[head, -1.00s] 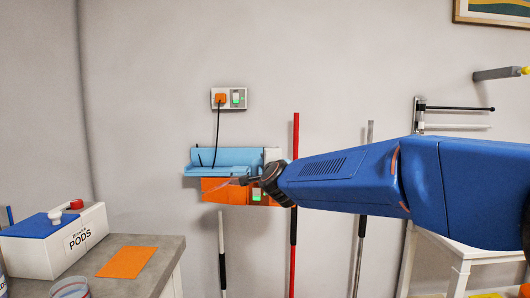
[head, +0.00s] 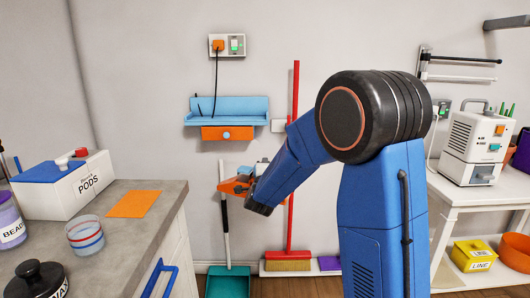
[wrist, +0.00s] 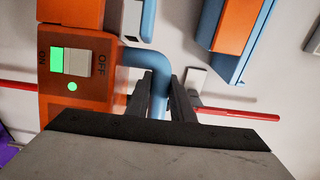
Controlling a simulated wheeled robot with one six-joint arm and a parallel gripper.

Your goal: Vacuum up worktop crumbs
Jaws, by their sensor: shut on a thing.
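A hand-held vacuum with an orange body (wrist: 75,120) and a blue handle (wrist: 157,62) is in my gripper (wrist: 160,95). The dark fingers are shut on either side of the handle in the wrist view. An ON/OFF rocker switch (wrist: 70,62) with a green part and a green dot show on its body. In the head view the orange vacuum (head: 236,186) is in the air below the wall shelf, and my arm partly hides it. The grey worktop (head: 168,190) is at the left. I can make out no crumbs on it.
An orange mat (head: 133,204), a white pods box (head: 65,187), a striped glass (head: 85,236) and jars stand on the worktop. A blue shelf (head: 228,110) with an orange drawer, a red broom (head: 295,90) and a teal dustpan (head: 228,282) are by the wall.

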